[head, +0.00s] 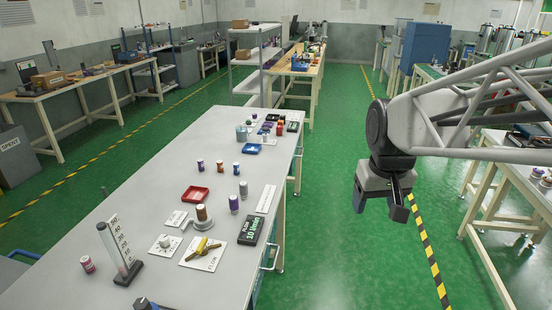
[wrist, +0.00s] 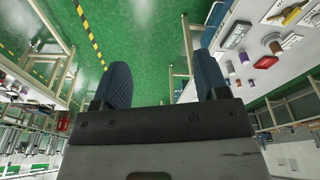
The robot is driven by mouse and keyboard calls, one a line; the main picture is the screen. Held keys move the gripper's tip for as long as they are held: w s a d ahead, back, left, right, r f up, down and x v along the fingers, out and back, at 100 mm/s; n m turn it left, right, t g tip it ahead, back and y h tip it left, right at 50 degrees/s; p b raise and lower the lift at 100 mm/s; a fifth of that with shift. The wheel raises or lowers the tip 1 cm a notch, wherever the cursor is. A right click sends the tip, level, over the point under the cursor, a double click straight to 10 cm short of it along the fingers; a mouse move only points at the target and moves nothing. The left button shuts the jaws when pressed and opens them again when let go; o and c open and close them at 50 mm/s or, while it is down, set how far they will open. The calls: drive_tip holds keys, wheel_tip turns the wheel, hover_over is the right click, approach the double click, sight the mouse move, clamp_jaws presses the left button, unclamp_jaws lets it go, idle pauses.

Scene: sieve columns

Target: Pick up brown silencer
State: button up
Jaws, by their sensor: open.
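A brown cylinder (head: 201,213), which looks like the brown silencer, stands upright on a grey round base (head: 203,224) on the long grey table. It also shows small in the wrist view as a brown cylinder (wrist: 275,47) near the right edge. My gripper (head: 380,204) is open and empty, out over the green floor to the right of the table and well apart from the brown cylinder. Its two blue-grey fingers (wrist: 163,80) stand wide apart in the wrist view, with nothing between them.
A purple cylinder (head: 234,204), a red tray (head: 195,194) and a yellow-handled item on a plate (head: 203,250) are near the brown cylinder. An upright numbered gauge (head: 119,250) stands at the front left. The table's middle left is clear.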

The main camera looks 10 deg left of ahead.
drive_tip(key=w+a+f+n, duration=0.3)
drive_tip(key=w+a, duration=0.9)
drive_tip(key=n+g, duration=0.2)
drive_tip(key=n, duration=0.4)
hover_over(201, 207)
wheel_tip(201, 207, down, 22)
drive_tip(key=shift+d, duration=0.15)
drive_tip(key=shift+a+f+n, duration=0.1)
drive_tip(key=shift+a+n, duration=0.1)
drive_tip(key=shift+n, duration=0.1)
drive_tip(key=shift+f, duration=1.35)
